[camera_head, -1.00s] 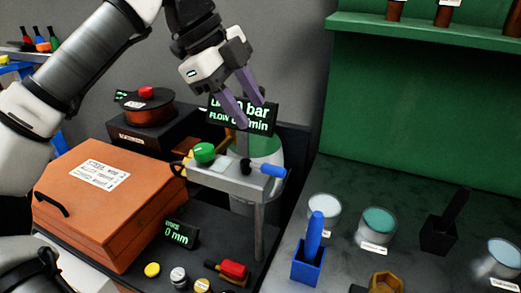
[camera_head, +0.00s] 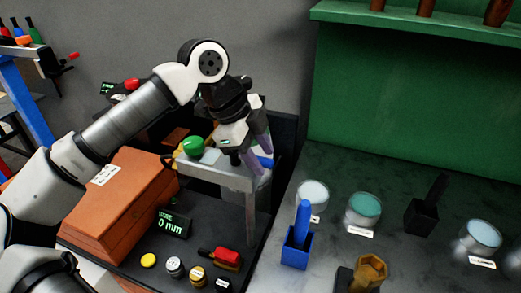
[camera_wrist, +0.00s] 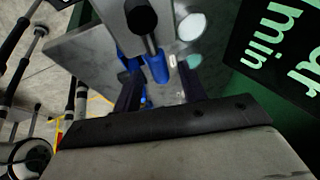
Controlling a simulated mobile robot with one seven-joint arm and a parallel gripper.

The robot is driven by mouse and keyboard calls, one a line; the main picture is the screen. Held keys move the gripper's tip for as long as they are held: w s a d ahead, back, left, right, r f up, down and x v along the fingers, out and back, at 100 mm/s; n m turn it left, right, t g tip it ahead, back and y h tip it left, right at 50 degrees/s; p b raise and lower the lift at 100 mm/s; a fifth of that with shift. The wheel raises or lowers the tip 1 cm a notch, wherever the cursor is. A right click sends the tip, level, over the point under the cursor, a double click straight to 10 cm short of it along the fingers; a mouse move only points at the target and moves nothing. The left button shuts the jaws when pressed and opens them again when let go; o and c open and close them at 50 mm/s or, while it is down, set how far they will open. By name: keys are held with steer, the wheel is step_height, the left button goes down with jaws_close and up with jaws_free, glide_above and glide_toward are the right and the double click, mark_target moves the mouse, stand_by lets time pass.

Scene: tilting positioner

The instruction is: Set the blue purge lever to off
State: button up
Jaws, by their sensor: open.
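The blue purge lever (camera_head: 266,162) sticks out from the right end of a grey raised panel (camera_head: 222,176) in the head view. My gripper (camera_head: 257,160) is open and points down over that end, its purple fingers beside the lever and hiding part of it. In the wrist view, blue shows between and beyond the open fingers (camera_wrist: 160,88), below a dark round post (camera_wrist: 142,20). I cannot tell whether a finger touches the lever. The lever's pivot is hidden by my gripper in the head view.
A green knob (camera_head: 193,146) sits on the panel's left part. A display sign (camera_wrist: 285,40) stands close to my gripper. An orange case (camera_head: 120,205) lies left. A blue holder (camera_head: 297,250) and several tubs stand on the right bench.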

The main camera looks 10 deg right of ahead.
steer(key=shift+f, duration=0.15)
steer(key=shift+c, duration=0.3)
jaws_close()
